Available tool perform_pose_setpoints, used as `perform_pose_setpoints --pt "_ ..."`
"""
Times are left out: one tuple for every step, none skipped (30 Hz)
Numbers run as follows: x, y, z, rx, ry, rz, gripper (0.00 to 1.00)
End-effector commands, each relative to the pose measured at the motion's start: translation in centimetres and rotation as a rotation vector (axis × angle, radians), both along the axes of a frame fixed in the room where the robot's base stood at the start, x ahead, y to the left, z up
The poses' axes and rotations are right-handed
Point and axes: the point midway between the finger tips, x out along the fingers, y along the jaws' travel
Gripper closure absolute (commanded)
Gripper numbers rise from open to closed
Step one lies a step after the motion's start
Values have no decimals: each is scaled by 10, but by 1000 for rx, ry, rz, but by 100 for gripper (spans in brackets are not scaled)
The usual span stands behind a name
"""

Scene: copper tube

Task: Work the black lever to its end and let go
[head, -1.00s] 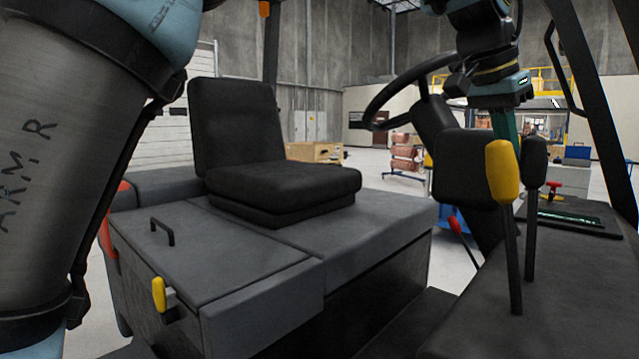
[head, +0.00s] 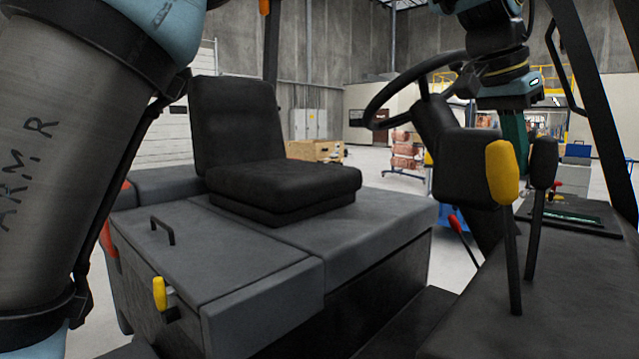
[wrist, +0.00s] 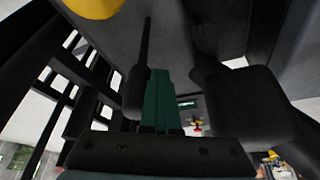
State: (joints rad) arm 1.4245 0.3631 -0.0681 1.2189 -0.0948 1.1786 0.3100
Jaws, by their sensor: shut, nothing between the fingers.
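The black lever (head: 543,162) stands on the dark console at the right of the head view, just right of the yellow-knobbed lever (head: 503,172). It leans slightly right. My gripper (head: 515,135) is pointing down behind the two knobs, its dark green fingers partly hidden by them. In the wrist view the closed fingers (wrist: 160,100) show together with nothing between them. A black knob on a thin stalk (wrist: 135,92), apparently the black lever, is right beside the fingers on the left. Whether they touch is not certain.
A black steering column housing (head: 466,170) and steering wheel (head: 375,95) are close left of my gripper. A dark cab post (head: 600,120) rises at the right. The black seat (head: 270,150) is farther left. A red-handled lever (head: 455,224) stands lower down.

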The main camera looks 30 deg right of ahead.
Motion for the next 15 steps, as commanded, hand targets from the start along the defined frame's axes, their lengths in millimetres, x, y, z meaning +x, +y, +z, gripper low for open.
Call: perform_pose_setpoints --pt "0 1 0 1 3 -3 100" --pt "1 2 1 1 3 -3 100" --pt "4 2 1 1 3 -3 100" --pt "6 3 1 0 3 -3 100" --pt "8 3 1 -1 3 -2 100" --pt "10 4 1 -1 3 -2 100" --pt "12 5 1 0 3 -1 100" --pt "13 5 1 -1 3 -2 100" --pt "15 6 1 -2 2 -2 100" --pt "17 6 1 -2 2 -2 100" --pt "19 7 1 -2 2 -2 100" --pt "21 8 1 -2 2 -2 100" --pt "23 8 1 -2 1 0 100" --pt "25 9 1 -2 1 0 100" --pt "27 9 1 -2 1 0 100"
